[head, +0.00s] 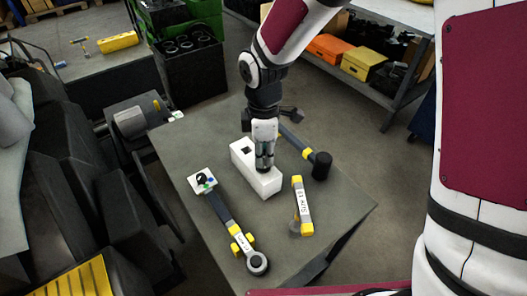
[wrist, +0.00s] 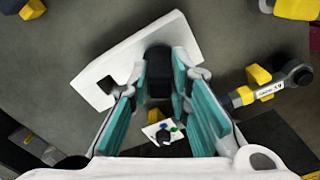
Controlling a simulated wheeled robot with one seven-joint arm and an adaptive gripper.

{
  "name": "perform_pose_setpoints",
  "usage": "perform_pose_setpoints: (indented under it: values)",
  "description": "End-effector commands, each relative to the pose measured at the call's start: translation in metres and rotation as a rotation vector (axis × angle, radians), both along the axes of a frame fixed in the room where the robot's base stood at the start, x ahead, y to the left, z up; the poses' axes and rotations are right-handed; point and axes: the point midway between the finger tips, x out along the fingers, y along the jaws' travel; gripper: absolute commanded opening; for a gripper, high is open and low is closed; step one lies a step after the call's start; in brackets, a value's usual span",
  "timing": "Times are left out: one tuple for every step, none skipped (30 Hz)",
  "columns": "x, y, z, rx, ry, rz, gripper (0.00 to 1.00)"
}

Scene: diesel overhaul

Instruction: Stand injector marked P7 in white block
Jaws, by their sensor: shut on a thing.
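The white block (head: 266,186) lies on the grey table, with one square dark hole (head: 247,149) showing near its far end. It also shows in the wrist view (wrist: 118,62). My gripper (head: 264,163) points down over the middle of the block. In the wrist view its teal-padded fingers (wrist: 165,102) are shut on a dark, round-ended piece (wrist: 158,61), probably the injector. No P7 mark can be read on it. Its lower end is hidden, so I cannot tell whether it is seated in the block or above it.
A ring-ended tool with yellow parts (head: 243,240) lies at the front left, near a white card with coloured dots (head: 202,181). A yellow-and-grey labelled piece (head: 302,205) lies to the block's right. A black-headed hammer-like tool (head: 321,166) lies behind it.

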Motion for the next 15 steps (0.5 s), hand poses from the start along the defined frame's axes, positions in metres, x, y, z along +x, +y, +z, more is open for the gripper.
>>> perform_pose_setpoints:
  values:
    - [0.0002, 0.0001, 0.0004, 0.000, -0.001, 0.000, 0.00]
    - [0.0002, 0.0001, 0.0004, 0.000, -0.001, 0.000, 0.20]
    - [0.0002, 0.0001, 0.0004, 0.000, -0.001, 0.000, 0.29]
    - [0.0002, 0.0001, 0.0004, 0.000, -0.001, 0.000, 0.36]
    - [0.0002, 0.0001, 0.0004, 0.000, -0.001, 0.000, 0.41]
    - [0.0002, 0.0001, 0.0004, 0.000, -0.001, 0.000, 0.41]
    - [0.0002, 0.0000, 0.0003, 0.000, -0.001, 0.000, 0.41]
    - [0.0002, 0.0000, 0.0003, 0.000, 0.000, 0.000, 0.41]
    - [0.0002, 0.0000, 0.0003, 0.000, 0.000, 0.000, 0.41]
    - [0.0002, 0.0000, 0.0003, 0.000, 0.000, 0.000, 0.41]
    - [0.0001, 0.0000, 0.0002, 0.000, 0.000, 0.000, 0.41]
    - [-0.0001, -0.0001, -0.0001, 0.000, 0.001, -0.001, 0.41]
    - [-0.0001, -0.0001, 0.0001, 0.000, 0.001, -0.001, 0.41]
    - [0.0000, -0.0001, 0.0006, 0.000, 0.000, -0.001, 0.41]
    - [0.0002, -0.0001, 0.0020, 0.000, 0.000, -0.001, 0.41]
